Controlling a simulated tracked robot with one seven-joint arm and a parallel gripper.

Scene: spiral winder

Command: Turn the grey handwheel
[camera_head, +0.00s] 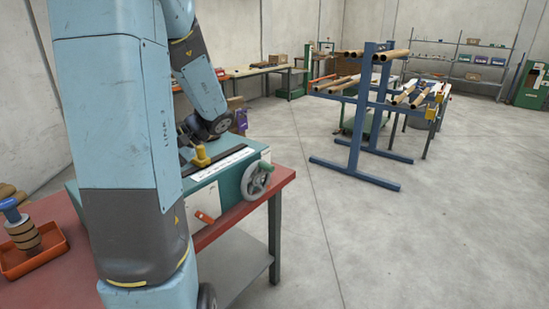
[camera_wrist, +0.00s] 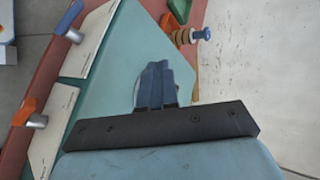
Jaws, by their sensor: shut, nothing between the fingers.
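The grey handwheel (camera_head: 257,180) is a spoked wheel on the near right end of the teal machine (camera_head: 232,190), with a green knob (camera_head: 266,167) at its upper right rim. It stands apart from my arm in the head view. I cannot make it out in the wrist view. My gripper (camera_wrist: 157,66) shows in the wrist view with its fingers together and nothing between them, above the teal top of the machine. In the head view my arm reaches behind itself over the machine, and the fingers are hidden or too small to tell.
An orange tray (camera_head: 50,262) lies left on the red bench.

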